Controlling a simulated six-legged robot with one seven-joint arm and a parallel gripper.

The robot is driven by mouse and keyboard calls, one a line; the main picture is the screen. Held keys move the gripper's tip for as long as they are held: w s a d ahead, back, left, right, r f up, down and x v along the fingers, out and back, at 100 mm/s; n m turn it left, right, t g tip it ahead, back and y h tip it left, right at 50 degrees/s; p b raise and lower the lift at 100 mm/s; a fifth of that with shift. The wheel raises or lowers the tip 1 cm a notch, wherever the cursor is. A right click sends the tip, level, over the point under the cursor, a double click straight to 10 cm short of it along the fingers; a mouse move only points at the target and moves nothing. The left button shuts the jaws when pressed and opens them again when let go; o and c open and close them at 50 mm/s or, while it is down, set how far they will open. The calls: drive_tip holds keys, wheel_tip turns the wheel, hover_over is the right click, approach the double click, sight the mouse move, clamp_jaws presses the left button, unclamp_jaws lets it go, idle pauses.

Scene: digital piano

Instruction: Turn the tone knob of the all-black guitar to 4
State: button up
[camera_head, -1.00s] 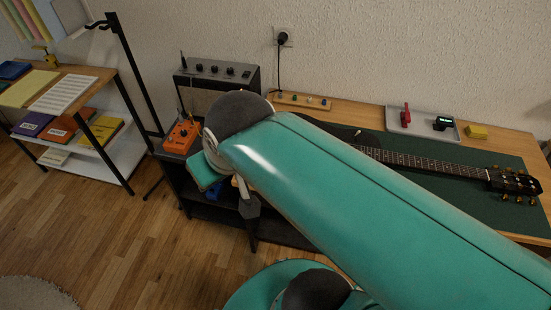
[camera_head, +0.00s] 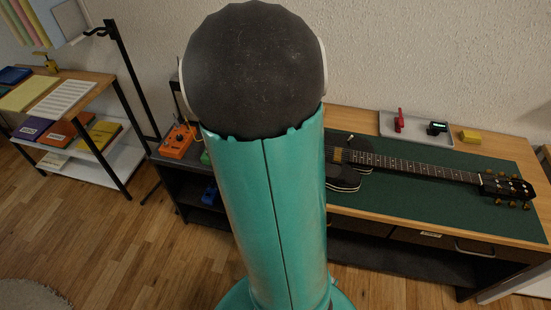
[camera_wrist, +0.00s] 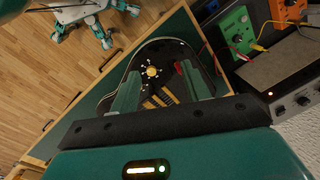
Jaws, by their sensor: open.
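The black guitar (camera_head: 420,169) lies on the green mat (camera_head: 400,205) in the head view, its headstock to the right. My arm hides most of its body there. In the wrist view the black guitar body (camera_wrist: 183,48) is below my gripper (camera_wrist: 159,71). A gold knob (camera_wrist: 152,71) with white marks around it shows between the two green fingers, nearer the left one. The fingers are apart, with nothing held; I cannot tell their height above the knob. The knob's setting is too small to read. My gripper is hidden in the head view.
A small red part (camera_wrist: 179,67) is by the right finger. An orange pedal (camera_head: 178,141) stands left of my arm; a green pedal (camera_wrist: 238,28) with cables shows in the wrist view. A grey tray (camera_head: 385,127) and yellow block (camera_head: 470,136) lie behind the guitar.

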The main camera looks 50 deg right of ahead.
drive_tip(key=s+d+f+m+g, duration=0.1)
drive_tip(key=s+d+f+m, duration=0.2)
drive_tip(key=d, duration=0.4)
drive_tip(key=shift+h, duration=0.3)
wheel_tip(320, 180, down, 14)
drive_tip(key=shift+w+a+r, duration=0.15)
drive_tip(key=shift+r, duration=0.1)
drive_tip(key=c, duration=1)
